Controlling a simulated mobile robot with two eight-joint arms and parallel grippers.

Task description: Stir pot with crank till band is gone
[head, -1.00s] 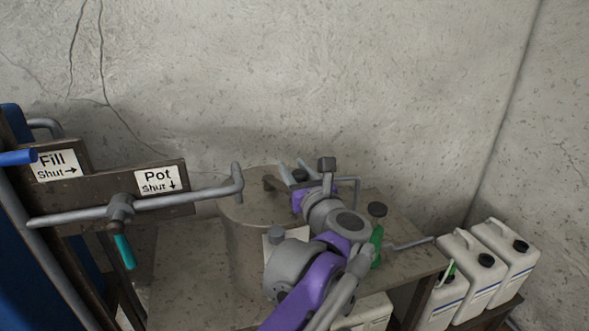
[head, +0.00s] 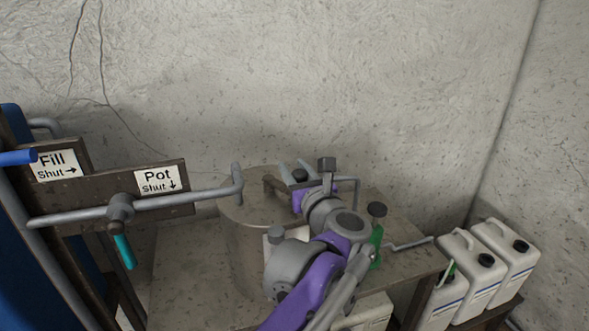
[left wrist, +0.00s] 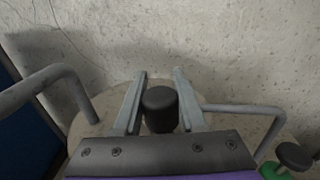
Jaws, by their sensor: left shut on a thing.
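The pot (head: 238,232) is a grey-brown drum on a bench, with a pale label on its front. My left gripper (head: 295,171) is over the pot's top, its arm coming up across the pot's right side. In the left wrist view, my left gripper (left wrist: 159,95) has its two fingers on either side of a black knob (left wrist: 160,108), shut on it. I take this knob to be the crank's handle. The crank's arm is mostly hidden by the gripper; a brown bar (head: 272,182) shows beside it. No band can be made out. My right gripper is not in view.
A grey pipe (head: 195,198) ends in a bent spout over the pot's left side. Boards at left read Fill (head: 55,162) and Pot (head: 158,179), with a teal handle (head: 124,251) below. A wall is behind.

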